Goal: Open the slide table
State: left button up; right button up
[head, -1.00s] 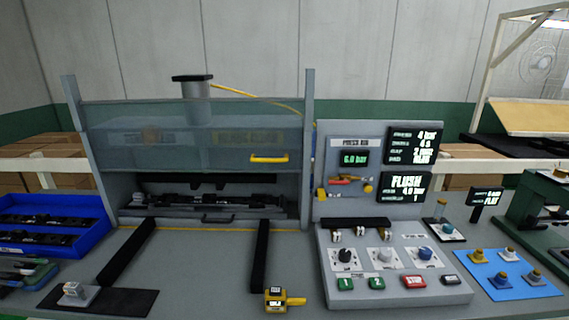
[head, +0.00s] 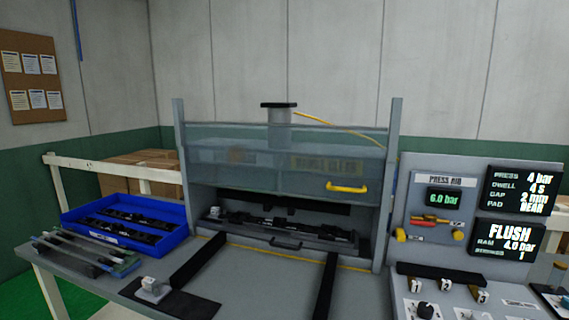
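The slide table (head: 228,226) sits inside the press, below the raised clear guard, with dark trim parts (head: 285,228) lying on it. Its dark bar handle (head: 286,243) is at the front edge, in the middle. Two black rails (head: 198,262) and (head: 326,287) run forward from the press opening across the bench, and the stretch between them is bare. The guard (head: 270,165) has a yellow handle (head: 347,187) and stands above the opening. Neither of my grippers is in the head view.
A blue tray (head: 124,238) with dark trim parts stands at the left, with several thin tools (head: 80,252) in front of it. A small block (head: 152,288) sits on a black mat (head: 187,305). The control panel (head: 408,262) and screens stand at the right.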

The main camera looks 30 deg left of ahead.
aim_at(324, 242)
jog(key=j, duration=0.8)
jog(key=i+j, duration=0.1)
jog(key=j, duration=0.7)
